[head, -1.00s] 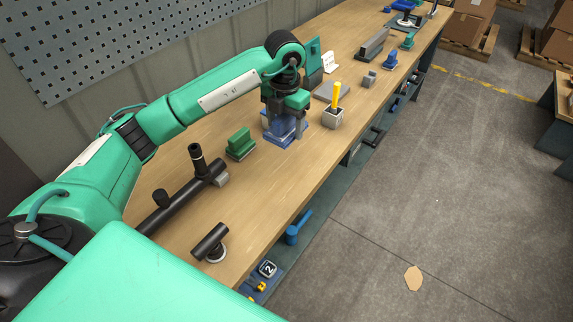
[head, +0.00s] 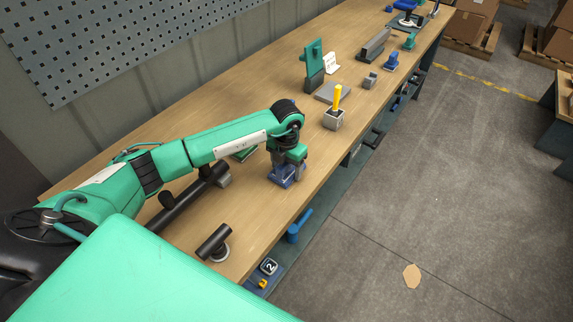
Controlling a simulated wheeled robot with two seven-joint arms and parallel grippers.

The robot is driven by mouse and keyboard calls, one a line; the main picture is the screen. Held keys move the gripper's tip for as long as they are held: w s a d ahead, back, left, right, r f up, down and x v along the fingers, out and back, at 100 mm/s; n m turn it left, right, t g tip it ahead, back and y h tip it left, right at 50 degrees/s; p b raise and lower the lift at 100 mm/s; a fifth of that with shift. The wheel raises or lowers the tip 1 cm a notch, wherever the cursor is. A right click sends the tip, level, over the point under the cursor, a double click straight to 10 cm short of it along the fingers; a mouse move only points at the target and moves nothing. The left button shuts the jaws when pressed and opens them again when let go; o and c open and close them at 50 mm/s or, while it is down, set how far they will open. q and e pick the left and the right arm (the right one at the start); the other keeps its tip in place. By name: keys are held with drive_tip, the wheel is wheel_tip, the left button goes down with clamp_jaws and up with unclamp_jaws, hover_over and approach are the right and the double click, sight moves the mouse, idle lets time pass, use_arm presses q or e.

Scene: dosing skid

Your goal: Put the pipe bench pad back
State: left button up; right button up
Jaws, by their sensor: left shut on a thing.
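My left gripper (head: 288,160) points down over the near part of the bench, shut on a blue block (head: 286,177). Fingers and wrist cover the block's upper part. I cannot tell whether its underside touches the bench or hangs just above it. I cannot tell from its look whether this is the pipe bench pad. The black pipe (head: 184,202) lies on the bench left of the gripper, partly behind my left arm, with a small grey support (head: 224,181) near its far end. A short black pipe piece (head: 213,240) rests on a round grey base closer by. My right gripper is not in view.
A green block (head: 244,155) is mostly hidden behind my left arm. A grey holder (head: 333,120) with a yellow-handled tool, a grey plate (head: 331,93) and a teal upright (head: 314,62) stand farther along the bench (head: 240,215). Bare wood lies between gripper and holder.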

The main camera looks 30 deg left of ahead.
use_arm(q)
drive_tip(key=shift+f, duration=0.1)
drive_tip(key=o, duration=0.9)
drive_tip(key=shift+o, duration=0.2)
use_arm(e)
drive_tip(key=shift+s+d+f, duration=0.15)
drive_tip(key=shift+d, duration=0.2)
